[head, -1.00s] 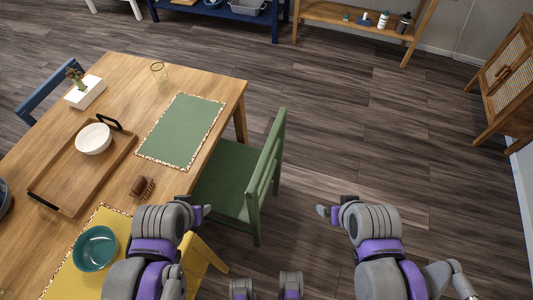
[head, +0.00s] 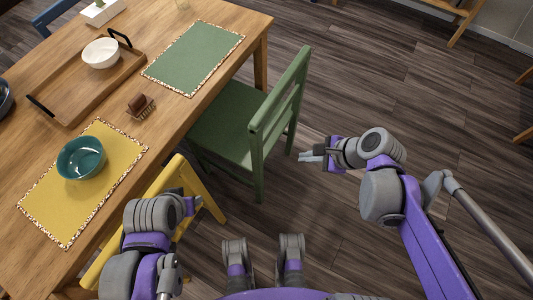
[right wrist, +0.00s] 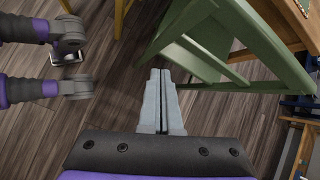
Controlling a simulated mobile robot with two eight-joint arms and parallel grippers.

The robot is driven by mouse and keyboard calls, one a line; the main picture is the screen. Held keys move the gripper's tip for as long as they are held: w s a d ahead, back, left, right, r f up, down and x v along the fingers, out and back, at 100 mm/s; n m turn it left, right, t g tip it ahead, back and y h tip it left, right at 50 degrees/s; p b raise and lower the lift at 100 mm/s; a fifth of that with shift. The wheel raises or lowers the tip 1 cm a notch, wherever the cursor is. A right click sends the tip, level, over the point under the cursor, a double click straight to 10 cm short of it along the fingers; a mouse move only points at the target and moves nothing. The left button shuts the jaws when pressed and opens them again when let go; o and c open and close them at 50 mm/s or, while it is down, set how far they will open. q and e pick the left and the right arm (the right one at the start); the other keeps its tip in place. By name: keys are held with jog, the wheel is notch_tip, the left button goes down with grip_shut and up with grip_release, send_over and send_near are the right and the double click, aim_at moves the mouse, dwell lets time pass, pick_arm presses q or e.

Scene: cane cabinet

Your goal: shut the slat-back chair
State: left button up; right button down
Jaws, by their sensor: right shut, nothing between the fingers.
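The green slat-back chair (head: 226,133) stands at the table's right long side in the head view, its seat partly under the tabletop edge and its back turned to the open floor. It also shows in the right wrist view (right wrist: 262,50), at the top right, beyond the fingertips. My right gripper (head: 309,157) is shut and empty, just to the right of the chair's back and apart from it. It also shows in the right wrist view (right wrist: 160,95). My left gripper (head: 192,206) is by the yellow chair at the bottom left; its fingers are too unclear to judge.
The wooden table (head: 182,118) bears a green placemat (head: 193,57), a tray (head: 78,88), a white bowl (head: 101,53) and a teal bowl (head: 81,158) on a yellow placemat (head: 122,150). A yellow chair (head: 207,200) stands near my left arm. Floor right of the green chair is free.

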notch_tip(320, 180, down, 3)
jog(key=w+m+y+b, duration=0.1)
jog(key=w+m+b, duration=0.1)
jog(key=w+m, duration=0.15)
jog(key=m+b, duration=0.2)
jog(key=b, duration=0.2)
send_near(261, 146)
notch_tip(261, 146, down, 5)
jog(key=shift+w+a+r+y, duration=0.15)
jog(key=shift+w+a, duration=0.2)
jog(key=shift+a, duration=0.25)
jog(key=shift+w+a+r+y, duration=0.15)
jog(key=shift+w+a, duration=0.2)
jog(key=shift+a, duration=0.25)
pick_arm(q)
notch_tip(261, 146, down, 9)
jog(key=shift+w, duration=0.25)
pick_arm(e)
jog(key=shift+w+a, duration=0.2)
jog(key=shift+a, duration=0.15)
pick_arm(q)
jog(key=shift+d, duration=0.1)
jog(key=shift+s+d+r, duration=0.1)
jog(key=shift+r, duration=0.05)
pick_arm(e)
jog(key=w+a, duration=0.7)
jog(key=a, duration=0.3)
jog(key=shift+a, duration=0.25)
